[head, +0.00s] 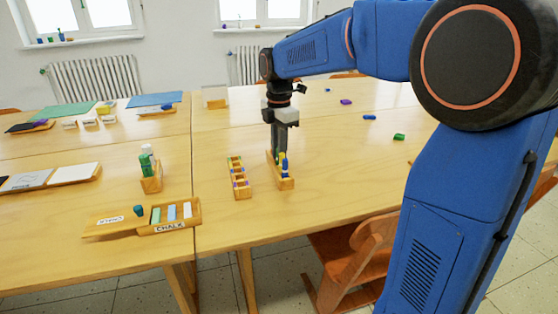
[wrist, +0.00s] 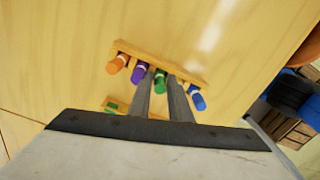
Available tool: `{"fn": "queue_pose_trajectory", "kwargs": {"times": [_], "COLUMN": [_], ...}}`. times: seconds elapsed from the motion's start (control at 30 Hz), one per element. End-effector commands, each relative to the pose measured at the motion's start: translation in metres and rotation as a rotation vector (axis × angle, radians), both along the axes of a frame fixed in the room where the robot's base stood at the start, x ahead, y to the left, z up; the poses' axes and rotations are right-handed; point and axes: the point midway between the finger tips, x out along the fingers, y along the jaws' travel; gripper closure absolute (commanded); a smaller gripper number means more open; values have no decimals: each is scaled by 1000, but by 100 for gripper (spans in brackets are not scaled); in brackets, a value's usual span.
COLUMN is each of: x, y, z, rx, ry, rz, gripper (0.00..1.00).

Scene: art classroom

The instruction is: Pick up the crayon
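A wooden crayon rack (head: 288,185) stands on the table under my gripper (head: 280,152). The wrist view shows this rack (wrist: 190,72) with an orange crayon (wrist: 117,64), a purple crayon (wrist: 138,73), a green crayon (wrist: 160,76) and a blue crayon (wrist: 198,101). My gripper (wrist: 160,82) points down at the rack, its two dark fingers apart with the green crayon between their tips. The purple crayon is just left of the fingers and the blue one to the right. I cannot tell whether the fingers press on the green crayon; its lower part is hidden.
A second wooden rack (head: 240,186) stands close on the left. A chalk box (head: 170,228) and a bottle holder (head: 151,183) are further left. Loose pieces, purple (head: 346,102), blue (head: 369,117) and green (head: 399,137), lie to the right. A chair (head: 350,260) stands at the front edge.

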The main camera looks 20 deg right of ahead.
Motion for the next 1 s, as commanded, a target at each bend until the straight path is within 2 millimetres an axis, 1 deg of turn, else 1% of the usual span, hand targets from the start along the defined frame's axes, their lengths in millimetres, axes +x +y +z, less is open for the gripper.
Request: {"fn": "queue_pose_trajectory", "kwargs": {"times": [0.1, 0.13, 0.2, 0.57, 0.67, 0.77, 1.0], "x": [0, 0, 0, 0, 1, 1, 1], "y": [0, 0, 0, 0, 0, 0, 0], "z": [0, 0, 0, 3, 11, 26, 70], "rx": [0, 0, 0, 0, 1, 1, 1], "ry": [0, 0, 0, -1, -2, -3, -3], "rz": [0, 0, 0, 0, 0, 0, 0], "gripper": [82, 85, 100, 100, 100, 100, 100]}}
